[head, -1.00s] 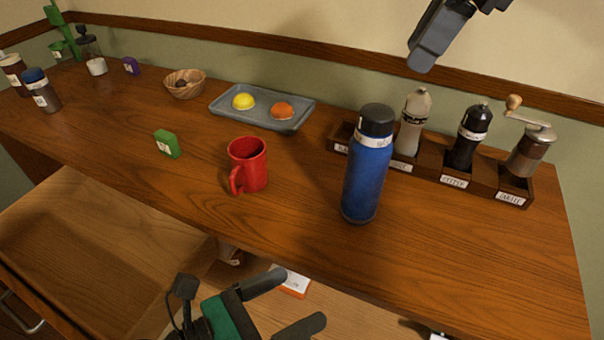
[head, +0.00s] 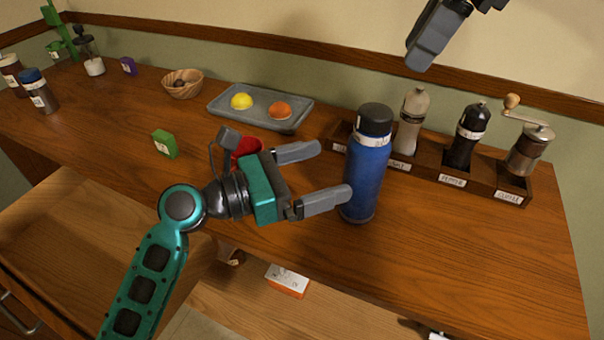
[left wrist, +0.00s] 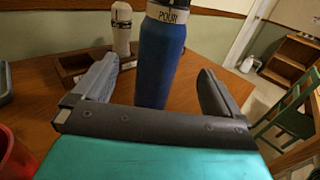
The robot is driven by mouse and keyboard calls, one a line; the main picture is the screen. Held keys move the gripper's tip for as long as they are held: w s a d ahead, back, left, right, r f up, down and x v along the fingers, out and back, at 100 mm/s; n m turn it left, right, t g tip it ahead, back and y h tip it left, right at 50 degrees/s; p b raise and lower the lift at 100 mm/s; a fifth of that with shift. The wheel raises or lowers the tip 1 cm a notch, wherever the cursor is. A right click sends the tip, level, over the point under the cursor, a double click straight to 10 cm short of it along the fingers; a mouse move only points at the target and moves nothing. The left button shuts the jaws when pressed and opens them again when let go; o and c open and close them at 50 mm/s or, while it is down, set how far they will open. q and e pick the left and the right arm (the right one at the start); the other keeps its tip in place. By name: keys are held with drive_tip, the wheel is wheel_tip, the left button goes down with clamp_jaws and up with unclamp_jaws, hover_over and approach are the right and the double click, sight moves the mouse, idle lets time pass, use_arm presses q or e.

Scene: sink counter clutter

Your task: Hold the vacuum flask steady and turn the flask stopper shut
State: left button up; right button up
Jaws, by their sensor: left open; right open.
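The blue vacuum flask (head: 366,180) stands upright on the wooden counter. Its black flask stopper (head: 375,118) sits on top, above a pale labelled band. My left gripper (head: 336,172) is open, with its fingers pointing at the flask body; one finger overlaps the flask's lower left side in the head view. In the left wrist view the flask (left wrist: 158,65) stands ahead, between the two spread fingers, and its top is cut off. My right gripper (head: 428,42) is at the top of the head view, above and behind the flask, only partly in view.
A red mug (head: 246,146) is mostly hidden behind my left gripper. A dark wooden rack (head: 428,177) with mills stands behind and right of the flask. A grey tray (head: 225,105) with a yellow and an orange item lies behind.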

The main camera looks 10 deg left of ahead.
sight(377, 155)
use_arm(q)
drive_tip(key=x, duration=1)
drive_tip(key=shift+w+d, duration=0.1)
drive_tip(key=shift+d, duration=0.1)
drive_tip(key=shift+c, duration=0.2)
